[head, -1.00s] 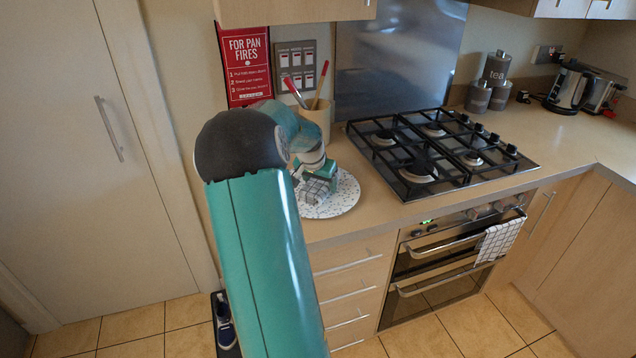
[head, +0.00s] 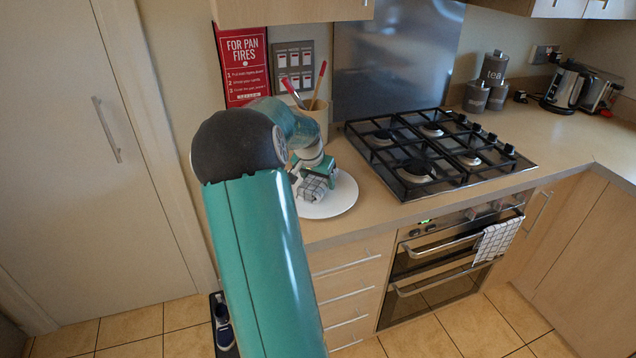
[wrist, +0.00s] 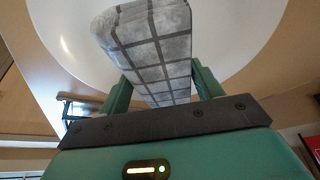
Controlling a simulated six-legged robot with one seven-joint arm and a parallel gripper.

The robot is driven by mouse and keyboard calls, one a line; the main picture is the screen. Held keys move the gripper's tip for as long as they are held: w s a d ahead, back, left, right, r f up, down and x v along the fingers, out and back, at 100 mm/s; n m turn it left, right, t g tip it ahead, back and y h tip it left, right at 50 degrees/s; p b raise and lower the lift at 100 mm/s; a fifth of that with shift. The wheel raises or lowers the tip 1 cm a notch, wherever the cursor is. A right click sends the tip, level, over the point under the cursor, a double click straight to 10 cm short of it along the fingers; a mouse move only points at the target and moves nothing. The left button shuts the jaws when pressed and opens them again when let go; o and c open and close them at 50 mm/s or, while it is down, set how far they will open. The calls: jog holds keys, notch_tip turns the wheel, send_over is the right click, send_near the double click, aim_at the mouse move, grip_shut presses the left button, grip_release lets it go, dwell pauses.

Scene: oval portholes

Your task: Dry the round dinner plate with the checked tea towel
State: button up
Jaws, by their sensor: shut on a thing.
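The round white dinner plate (head: 338,203) lies flat on the counter left of the hob, and its visible face looks plain white. It fills the top of the wrist view (wrist: 235,45). My gripper (head: 316,176) is over the plate's left and back part, shut on the folded grey-white checked tea towel (head: 311,189). In the wrist view the towel (wrist: 152,45) is a wad between the two green fingers, reaching over the plate. Whether it touches the plate is hard to tell. My arm and the towel hide part of the plate's left side.
A utensil pot (head: 318,113) stands close behind the plate. The gas hob (head: 440,150) is just to the right. Another checked cloth (head: 496,240) hangs on the oven handle. The counter's front edge (head: 350,236) runs close before the plate.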

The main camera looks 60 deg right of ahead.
jog(key=shift+w+a+r, duration=0.1)
jog(key=shift+w+r, duration=0.05)
jog(key=shift+r, duration=1.65)
jog(key=shift+w+r, duration=0.1)
jog(key=shift+r, duration=1.7)
